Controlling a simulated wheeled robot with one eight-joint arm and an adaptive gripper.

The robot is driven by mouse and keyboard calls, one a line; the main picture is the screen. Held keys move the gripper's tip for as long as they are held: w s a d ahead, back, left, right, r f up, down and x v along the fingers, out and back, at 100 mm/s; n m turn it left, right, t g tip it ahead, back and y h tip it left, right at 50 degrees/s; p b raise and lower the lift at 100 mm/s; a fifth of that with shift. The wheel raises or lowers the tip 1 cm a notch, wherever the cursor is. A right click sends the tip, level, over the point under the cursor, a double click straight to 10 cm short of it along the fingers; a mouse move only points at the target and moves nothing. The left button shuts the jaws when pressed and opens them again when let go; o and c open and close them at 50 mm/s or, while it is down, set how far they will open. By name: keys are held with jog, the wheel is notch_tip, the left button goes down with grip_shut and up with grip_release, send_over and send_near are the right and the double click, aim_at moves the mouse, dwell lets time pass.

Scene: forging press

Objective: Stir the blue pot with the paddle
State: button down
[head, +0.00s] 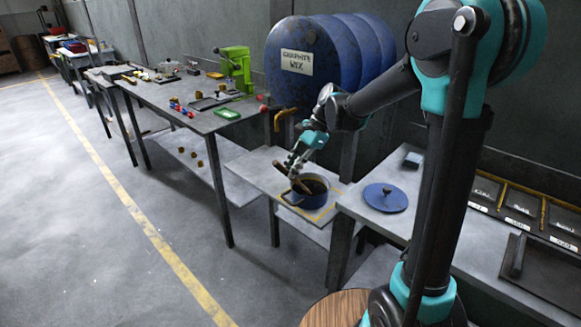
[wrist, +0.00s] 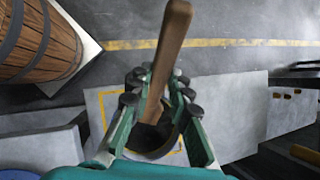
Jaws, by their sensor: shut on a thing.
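The blue pot (head: 308,201) stands open on a low grey shelf, inside a yellow-marked square, with dark contents. My gripper (head: 298,163) is above the pot and shut on the wooden paddle (head: 305,187). The paddle is tilted, and its lower end goes into the pot's mouth. In the wrist view, the brown paddle (wrist: 173,35) runs between the gripper's fingers (wrist: 160,90), with the dark pot (wrist: 152,140) behind them. The paddle's lower tip is hidden.
A blue lid (head: 385,197) lies on the bench to the right. A blue drum (head: 318,80) labelled "GRAPHITE MIX" is behind. A long table (head: 185,112) with a green press (head: 236,68) and small parts stands left. A wooden barrel (wrist: 35,40) shows in the wrist view.

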jog(key=shift+r, duration=0.15)
jog(key=shift+r, duration=2.85)
jog(key=shift+r, duration=2)
